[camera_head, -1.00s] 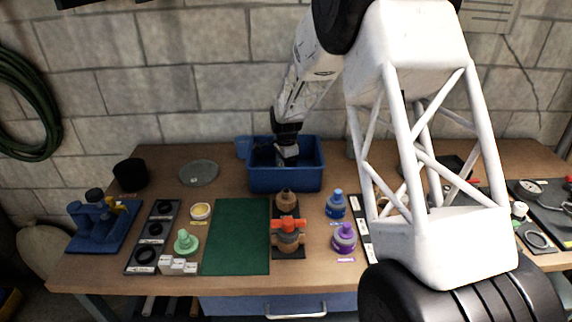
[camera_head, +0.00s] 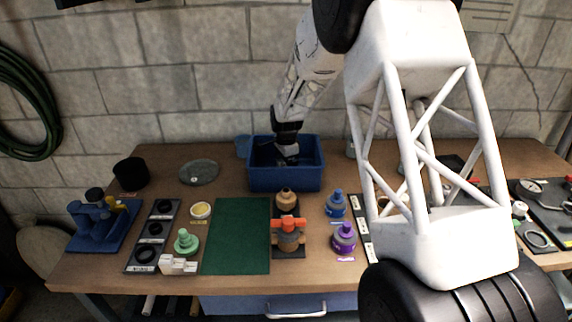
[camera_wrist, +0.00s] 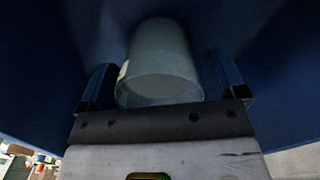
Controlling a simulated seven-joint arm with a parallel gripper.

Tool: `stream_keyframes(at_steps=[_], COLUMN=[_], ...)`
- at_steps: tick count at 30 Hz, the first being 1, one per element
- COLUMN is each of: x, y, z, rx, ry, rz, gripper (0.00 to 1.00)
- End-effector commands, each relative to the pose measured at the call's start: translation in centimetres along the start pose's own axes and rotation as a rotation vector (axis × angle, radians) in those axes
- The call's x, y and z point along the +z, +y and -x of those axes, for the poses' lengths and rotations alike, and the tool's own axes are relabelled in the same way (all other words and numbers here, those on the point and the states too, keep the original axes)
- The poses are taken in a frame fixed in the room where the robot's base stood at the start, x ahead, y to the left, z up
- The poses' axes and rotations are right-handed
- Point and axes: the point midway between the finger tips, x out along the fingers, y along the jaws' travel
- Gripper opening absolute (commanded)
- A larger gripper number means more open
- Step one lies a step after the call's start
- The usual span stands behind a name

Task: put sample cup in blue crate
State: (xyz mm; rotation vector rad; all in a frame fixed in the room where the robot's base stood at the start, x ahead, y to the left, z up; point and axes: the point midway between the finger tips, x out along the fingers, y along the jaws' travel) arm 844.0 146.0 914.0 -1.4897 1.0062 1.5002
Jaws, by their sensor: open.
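The blue crate (camera_head: 287,181) stands at the back middle of the bench, against the wall. My gripper (camera_head: 288,158) reaches down inside it. In the wrist view the pale grey, cloudy sample cup (camera_wrist: 162,58) lies between the two dark fingers of my gripper (camera_wrist: 160,84), with dark blue crate surfaces (camera_wrist: 270,75) around it. The fingers stand apart, with a visible gap to the cup on the right. I cannot tell whether the cup rests on the crate floor. In the head view the crate's front wall and my gripper hide the cup.
A green mat (camera_head: 236,236) lies in front of the crate. Orange-topped fittings (camera_head: 288,235), a blue bottle (camera_head: 336,204) and a purple bottle (camera_head: 344,238) stand to its right. A grey round dish (camera_head: 199,172) and black cylinder (camera_head: 131,174) are at the left.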

Motion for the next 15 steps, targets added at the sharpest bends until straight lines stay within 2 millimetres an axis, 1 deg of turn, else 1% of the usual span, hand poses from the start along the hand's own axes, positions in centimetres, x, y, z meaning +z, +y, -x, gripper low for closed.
stream_keyframes(at_steps=[8,15], x=[0.0,0.0], y=[0.0,-0.1], z=[2.9,6.8], rx=[-0.002,-0.004], ry=[0.0,0.001], rz=[0.0,0.0], gripper=[0.9,0.9])
